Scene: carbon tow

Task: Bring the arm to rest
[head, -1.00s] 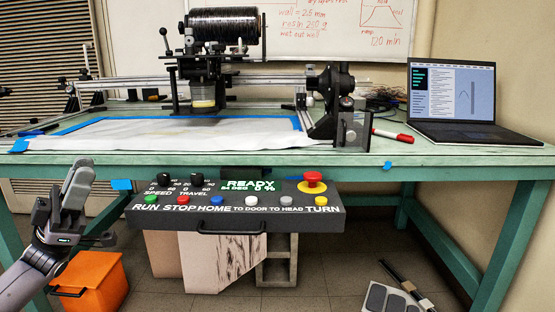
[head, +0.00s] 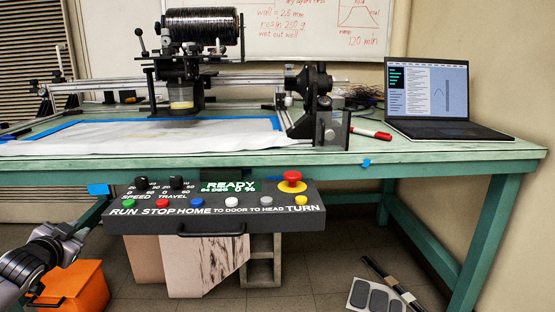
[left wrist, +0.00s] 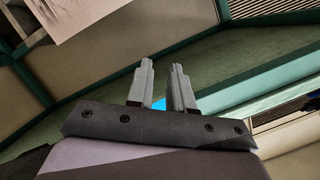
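My left gripper (head: 72,236) is at the lower left of the head view, above an orange box and left of the control panel (head: 215,208). Its fingers are hard to make out there. In the left wrist view my left gripper (left wrist: 161,90) shows two grey fingers standing apart with nothing between them. It is clear of the panel and touches nothing that I can see. My right gripper is in neither view.
The green table (head: 450,150) bears the winding machine with its black spool (head: 203,24), a white sheet (head: 130,132) and a laptop (head: 440,95). The orange box (head: 78,290) stands on the floor under my left arm.

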